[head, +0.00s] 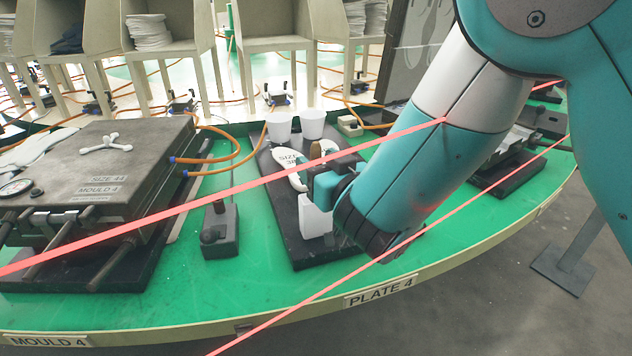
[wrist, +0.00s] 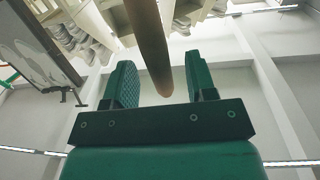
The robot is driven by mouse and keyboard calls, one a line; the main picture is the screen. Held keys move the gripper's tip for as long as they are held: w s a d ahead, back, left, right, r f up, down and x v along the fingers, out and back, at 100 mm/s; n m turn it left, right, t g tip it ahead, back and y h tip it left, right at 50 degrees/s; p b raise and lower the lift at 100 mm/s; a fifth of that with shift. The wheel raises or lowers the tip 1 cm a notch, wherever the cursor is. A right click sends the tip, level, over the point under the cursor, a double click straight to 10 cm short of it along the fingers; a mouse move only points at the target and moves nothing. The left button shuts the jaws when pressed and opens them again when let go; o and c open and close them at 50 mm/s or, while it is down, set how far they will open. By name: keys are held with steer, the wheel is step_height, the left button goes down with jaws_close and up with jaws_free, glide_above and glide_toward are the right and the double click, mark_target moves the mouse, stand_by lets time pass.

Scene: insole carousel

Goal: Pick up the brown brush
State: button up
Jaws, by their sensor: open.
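The brown brush (head: 315,150) shows only as a small brown end in the head view, above the black plate (head: 284,213) and close to my gripper (head: 317,176). In the wrist view a long brown handle (wrist: 150,42) comes down from the top edge. Its rounded end lies between the two green fingers of my gripper (wrist: 161,82). The fingers are open, with a gap on each side of the handle. The brush head is not visible.
Two white cups (head: 279,127) (head: 312,123) stand just behind. A white insole-shaped piece marked SIZE (head: 287,158) and a white block (head: 315,217) are on the plate. The grey mould (head: 95,165) stands left, a black block (head: 220,230) between. Orange hoses run behind.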

steer(key=shift+w+a, duration=0.25)
steer(key=shift+w, duration=0.25)
jaws_close()
